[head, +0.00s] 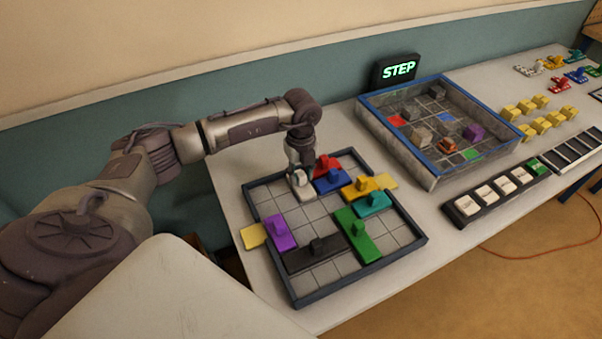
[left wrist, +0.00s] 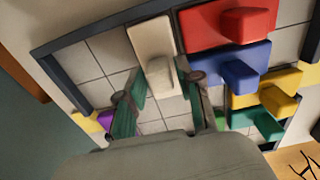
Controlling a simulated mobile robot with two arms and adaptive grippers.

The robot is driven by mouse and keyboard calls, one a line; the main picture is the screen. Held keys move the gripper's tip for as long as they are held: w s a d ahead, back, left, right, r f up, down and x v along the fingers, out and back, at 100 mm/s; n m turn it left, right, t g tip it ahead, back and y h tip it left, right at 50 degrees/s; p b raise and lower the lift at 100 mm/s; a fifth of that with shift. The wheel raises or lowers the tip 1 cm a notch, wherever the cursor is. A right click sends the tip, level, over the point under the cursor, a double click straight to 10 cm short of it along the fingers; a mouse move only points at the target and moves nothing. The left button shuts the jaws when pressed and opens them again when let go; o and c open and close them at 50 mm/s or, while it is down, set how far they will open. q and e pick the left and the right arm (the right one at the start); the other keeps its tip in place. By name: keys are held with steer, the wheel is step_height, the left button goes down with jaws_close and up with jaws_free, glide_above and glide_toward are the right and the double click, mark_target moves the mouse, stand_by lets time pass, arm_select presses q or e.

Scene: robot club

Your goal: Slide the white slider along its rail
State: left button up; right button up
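The white slider (head: 303,193) lies on the grey tiled board at its back edge, left of the red slider (head: 327,161) and the blue slider (head: 331,184). In the left wrist view the white slider (left wrist: 150,38) shows as a long flat block with a raised knob at its near end. My left gripper (head: 300,174) reaches down over it from above. In the left wrist view my left gripper (left wrist: 161,72) is open, one finger on each side of the knob, with small gaps visible. My right gripper is out of view.
The dark-framed board (head: 345,282) also holds purple (head: 279,234), black (head: 315,255), green (head: 357,236), teal (head: 372,204) and yellow (head: 362,187) sliders. Bare tiles lie nearer than the white slider. A blue-rimmed walled box (head: 437,172) stands right of the board.

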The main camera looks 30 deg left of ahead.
arm_select(q)
steer(key=shift+r+p, duration=2.65)
steer(key=shift+r, duration=0.9)
steer(key=shift+f, duration=0.1)
